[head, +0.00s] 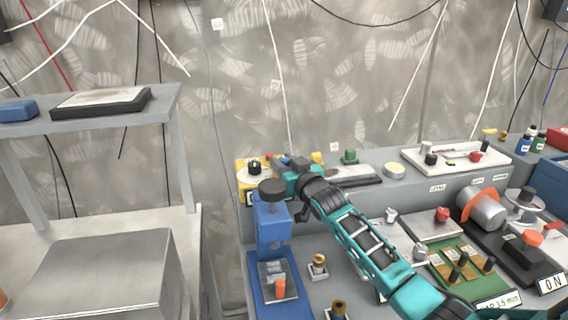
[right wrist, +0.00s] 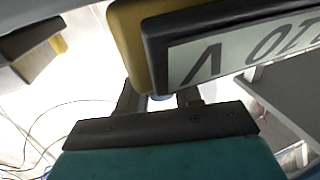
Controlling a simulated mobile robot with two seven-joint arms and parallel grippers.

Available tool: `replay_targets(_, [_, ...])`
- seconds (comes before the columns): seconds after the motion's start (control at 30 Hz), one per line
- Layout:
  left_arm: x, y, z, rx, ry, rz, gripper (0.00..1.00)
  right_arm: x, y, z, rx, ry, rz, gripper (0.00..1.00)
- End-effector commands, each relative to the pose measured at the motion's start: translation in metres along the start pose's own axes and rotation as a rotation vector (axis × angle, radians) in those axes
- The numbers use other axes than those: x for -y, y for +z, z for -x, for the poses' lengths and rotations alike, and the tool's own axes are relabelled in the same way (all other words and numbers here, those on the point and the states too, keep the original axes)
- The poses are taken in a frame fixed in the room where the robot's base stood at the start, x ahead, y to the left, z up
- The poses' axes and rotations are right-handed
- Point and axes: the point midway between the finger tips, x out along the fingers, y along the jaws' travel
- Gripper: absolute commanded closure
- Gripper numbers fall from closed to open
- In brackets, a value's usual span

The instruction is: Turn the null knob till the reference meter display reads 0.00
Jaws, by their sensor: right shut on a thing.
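The reference meter shows in the right wrist view as a yellow body with a black-framed display (right wrist: 245,50). Its text is upside down and cut off by the frame edge; a V and a few digits show, so I cannot read the full value. My right gripper (right wrist: 158,97) is close against the yellow body, shut on a small part, which I take to be the null knob; it is mostly hidden between the fingers. In the head view my right gripper (head: 284,170) is at the back left of the bench, beside a yellow box with a black knob (head: 254,167). My left gripper is out of view.
A blue stand with a dark round top (head: 272,188) stands just in front of the right gripper. Brass-topped parts (head: 318,262), a green board (head: 462,268) and a motor-like cylinder (head: 485,208) crowd the bench. A grey shelf (head: 100,120) stands at left.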

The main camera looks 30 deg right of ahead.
Motion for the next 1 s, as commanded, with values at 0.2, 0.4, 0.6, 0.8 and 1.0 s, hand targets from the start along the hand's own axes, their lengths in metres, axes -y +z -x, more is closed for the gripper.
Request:
replay_targets(0.2, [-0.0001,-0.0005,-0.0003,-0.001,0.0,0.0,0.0,-0.0003,0.0001,0.0,0.001,-0.004,0.001,0.97])
replay_targets(0.4, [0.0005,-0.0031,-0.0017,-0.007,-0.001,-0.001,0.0,-0.0011,0.0006,0.0,0.002,-0.034,0.003,0.97])
replay_targets(0.6, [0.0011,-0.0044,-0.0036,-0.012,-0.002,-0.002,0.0,-0.0024,0.0003,-0.0001,0.002,-0.1,0.007,0.97])
replay_targets(0.8, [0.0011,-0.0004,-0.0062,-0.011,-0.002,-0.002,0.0,-0.0028,0.0008,-0.0004,0.002,-0.189,0.008,0.97])
replay_targets(1.0, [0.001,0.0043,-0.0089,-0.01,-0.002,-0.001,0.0,-0.0034,-0.0005,-0.0009,-0.001,-0.279,0.007,0.97])
